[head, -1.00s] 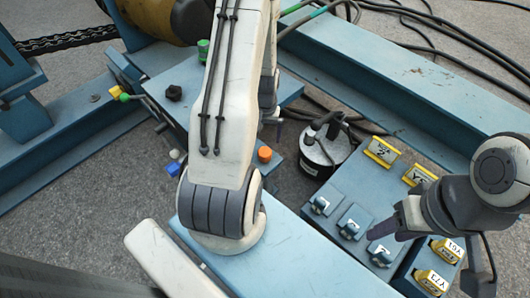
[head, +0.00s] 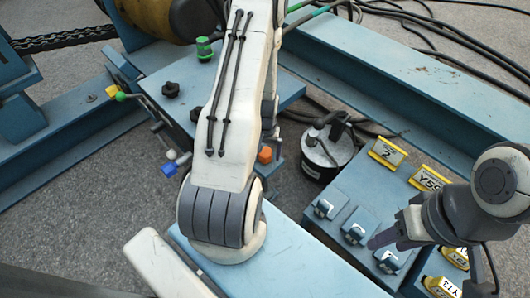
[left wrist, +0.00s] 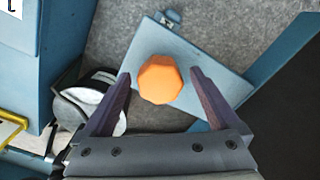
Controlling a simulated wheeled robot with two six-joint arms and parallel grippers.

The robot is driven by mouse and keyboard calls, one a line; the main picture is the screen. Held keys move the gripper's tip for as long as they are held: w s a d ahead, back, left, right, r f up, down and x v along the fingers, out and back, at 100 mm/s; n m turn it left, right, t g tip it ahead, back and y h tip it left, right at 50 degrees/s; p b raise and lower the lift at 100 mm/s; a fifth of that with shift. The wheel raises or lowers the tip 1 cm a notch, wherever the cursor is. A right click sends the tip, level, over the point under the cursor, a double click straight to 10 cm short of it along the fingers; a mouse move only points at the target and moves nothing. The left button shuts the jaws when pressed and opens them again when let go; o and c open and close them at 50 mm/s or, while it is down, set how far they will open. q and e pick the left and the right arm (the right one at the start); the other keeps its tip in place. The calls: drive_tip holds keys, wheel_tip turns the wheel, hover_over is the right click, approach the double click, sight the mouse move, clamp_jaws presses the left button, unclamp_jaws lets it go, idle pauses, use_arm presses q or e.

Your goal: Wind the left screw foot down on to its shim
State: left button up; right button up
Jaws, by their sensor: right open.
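An orange faceted knob (left wrist: 160,78) shows over a blue-grey plate (left wrist: 207,62) in the left wrist view; I take it for the screw foot's head. In the head view the knob (head: 264,155) shows just right of my left arm. My left gripper (left wrist: 160,90) is open, with one dark finger on each side of the knob and gaps between. The foot's lower end and shim are hidden. My right gripper (head: 378,240) is open over the blue blocks.
A black round canister (head: 327,155) stands right of the knob. Blue blocks with clips (head: 352,232) and yellow labels (head: 387,153) stand at the right. A green knob (head: 204,47), black knobs (head: 171,90) and a blue knob (head: 169,169) lie left of my left arm. Cables run along the top right.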

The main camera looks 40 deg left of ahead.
use_arm(q)
drive_tip(key=c, duration=1.3)
drive_tip(key=shift+r+m+p, duration=0.2)
drive_tip(key=shift+m+p, duration=1.1)
drive_tip(key=shift+p, duration=0.15)
drive_tip(key=shift+m+p, duration=0.55)
drive_tip(key=shift+m, duration=0.35)
drive_tip(key=m, duration=0.2)
drive_tip(key=shift+f+m, duration=0.2)
drive_tip(key=shift+m, duration=2)
drive_tip(key=o, duration=1.4)
drive_tip(key=shift+c, duration=0.2)
